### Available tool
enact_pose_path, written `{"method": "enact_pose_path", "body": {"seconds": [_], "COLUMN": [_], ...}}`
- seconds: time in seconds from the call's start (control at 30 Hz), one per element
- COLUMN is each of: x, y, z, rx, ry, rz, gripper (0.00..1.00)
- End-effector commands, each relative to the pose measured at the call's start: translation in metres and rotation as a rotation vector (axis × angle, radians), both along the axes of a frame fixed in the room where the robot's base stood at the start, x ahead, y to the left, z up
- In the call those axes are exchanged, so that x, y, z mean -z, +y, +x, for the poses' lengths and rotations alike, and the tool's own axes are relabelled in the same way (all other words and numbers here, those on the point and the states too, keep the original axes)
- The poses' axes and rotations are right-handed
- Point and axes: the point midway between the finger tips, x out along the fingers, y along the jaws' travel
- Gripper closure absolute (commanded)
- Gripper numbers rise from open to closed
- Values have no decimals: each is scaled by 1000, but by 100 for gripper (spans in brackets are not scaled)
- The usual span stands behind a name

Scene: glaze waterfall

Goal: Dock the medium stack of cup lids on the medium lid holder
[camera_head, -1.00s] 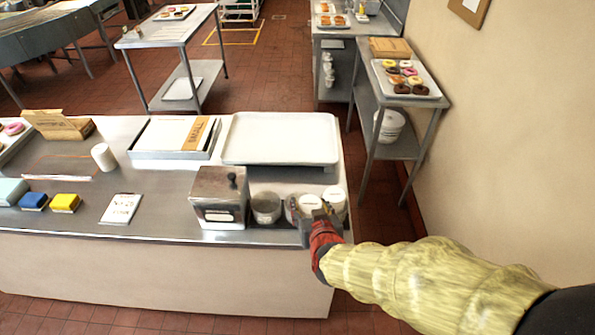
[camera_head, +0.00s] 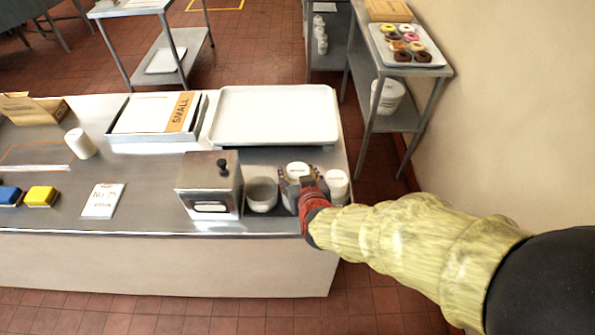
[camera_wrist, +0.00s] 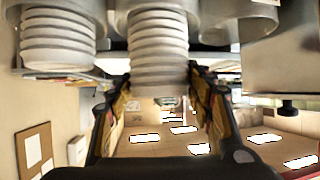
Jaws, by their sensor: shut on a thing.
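The medium stack of white cup lids (camera_head: 298,170) stands upright between my fingers. It also shows in the wrist view (camera_wrist: 158,50), where the picture is upside down. My gripper (camera_head: 302,184) is shut on this stack. The stack is lined up with the grey middle holder (camera_head: 289,198), its lower end at the holder's mouth in the wrist view; I cannot tell how deep it sits. My fingers hide much of that holder.
Another lid stack (camera_head: 337,181) stands close on the right, in a holder. An empty round holder (camera_head: 262,197) is close on the left, beside a metal dispenser box (camera_head: 209,187). A large white tray (camera_head: 275,115) lies behind. The counter's right edge is near.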

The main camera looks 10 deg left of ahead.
Motion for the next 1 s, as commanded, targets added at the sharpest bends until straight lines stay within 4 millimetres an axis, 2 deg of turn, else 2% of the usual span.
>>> {"method": "enact_pose_path", "body": {"seconds": [0.03, 0.23, 1.0], "x": [9, 22, 23], "y": [0, 0, 0], "z": [0, 0, -1], "rx": [0, 0, 0], "ry": [0, 0, 0], "rz": [0, 1, 0], "gripper": [75, 75, 75]}}
